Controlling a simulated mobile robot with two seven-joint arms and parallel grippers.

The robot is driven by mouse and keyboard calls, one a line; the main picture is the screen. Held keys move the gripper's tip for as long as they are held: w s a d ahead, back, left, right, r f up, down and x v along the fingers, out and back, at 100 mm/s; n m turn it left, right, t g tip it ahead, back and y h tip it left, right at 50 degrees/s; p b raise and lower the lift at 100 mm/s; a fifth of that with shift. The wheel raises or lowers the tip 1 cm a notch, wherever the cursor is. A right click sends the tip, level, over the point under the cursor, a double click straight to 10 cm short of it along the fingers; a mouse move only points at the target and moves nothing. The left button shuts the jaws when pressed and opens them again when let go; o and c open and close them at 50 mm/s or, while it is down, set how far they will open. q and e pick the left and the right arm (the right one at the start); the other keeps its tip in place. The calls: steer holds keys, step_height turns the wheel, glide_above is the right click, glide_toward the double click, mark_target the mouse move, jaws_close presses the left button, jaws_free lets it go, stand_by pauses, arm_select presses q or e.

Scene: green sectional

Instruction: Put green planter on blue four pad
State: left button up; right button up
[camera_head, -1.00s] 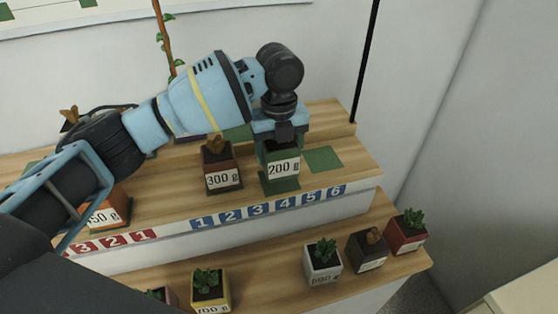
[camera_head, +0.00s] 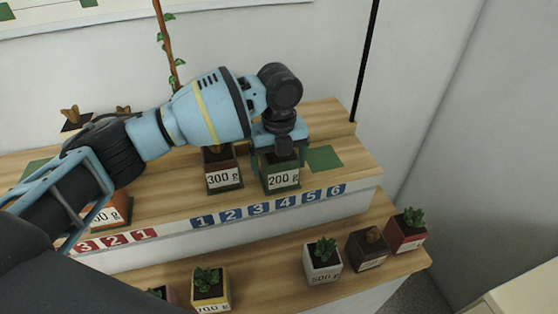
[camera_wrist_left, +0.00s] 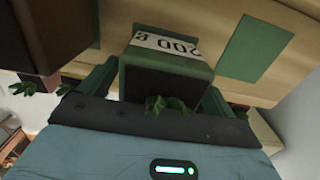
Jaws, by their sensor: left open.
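The green planter (camera_head: 280,184), labelled 200 g, sits upright on the upper shelf behind the blue number 4 (camera_head: 282,205). The pad beneath it is almost wholly hidden by the planter. My left gripper (camera_head: 277,157) comes down from above and is open, with a finger on each side of the planter. In the left wrist view the planter (camera_wrist_left: 165,68) lies between the two green fingers, its leaves toward the palm. My right gripper is not in view.
A dark red 300 g planter (camera_head: 223,178) stands close on the left. A bare green pad (camera_head: 323,158) lies to the right. An orange planter (camera_head: 112,212) is at the far left. Several planters, including a white one (camera_head: 322,262), stand on the lower shelf.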

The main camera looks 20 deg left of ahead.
arm_select(q)
steer(key=shift+r, duration=0.1)
step_height(320, 180, up, 12)
steer(key=shift+r, duration=0.1)
stand_by(0.4)
